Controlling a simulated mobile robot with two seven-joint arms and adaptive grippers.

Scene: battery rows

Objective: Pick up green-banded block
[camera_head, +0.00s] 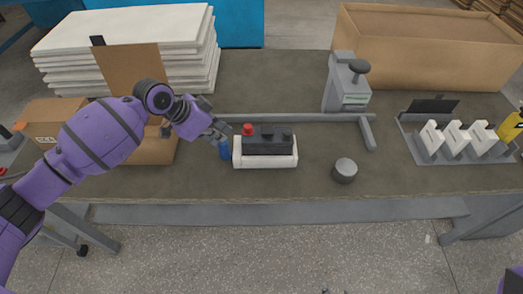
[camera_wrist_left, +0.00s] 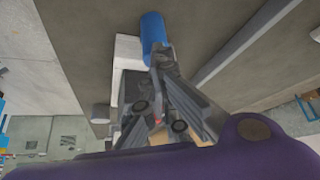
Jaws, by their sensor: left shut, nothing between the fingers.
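My left gripper (camera_head: 224,132) is shut and empty, just above a blue cylinder (camera_head: 224,149) standing at the left end of a white tray (camera_head: 265,163). In the left wrist view the closed fingertips (camera_wrist_left: 160,58) are at the near end of the blue cylinder (camera_wrist_left: 153,30); I cannot tell whether they touch it. A dark block (camera_head: 268,146) with a red cap (camera_head: 248,129) sits in the tray. I cannot make out a green band on any block. Small dark tips at the head view's bottom edge may be my right gripper, too little to judge.
A grey press-like stand (camera_head: 346,82) with a pale green label stands behind. A dark round knob (camera_head: 344,170) lies right of the tray. A rack with white pieces (camera_head: 455,140) is at the right. Cardboard boxes and stacked white boards (camera_head: 125,45) line the back. The table front is mostly clear.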

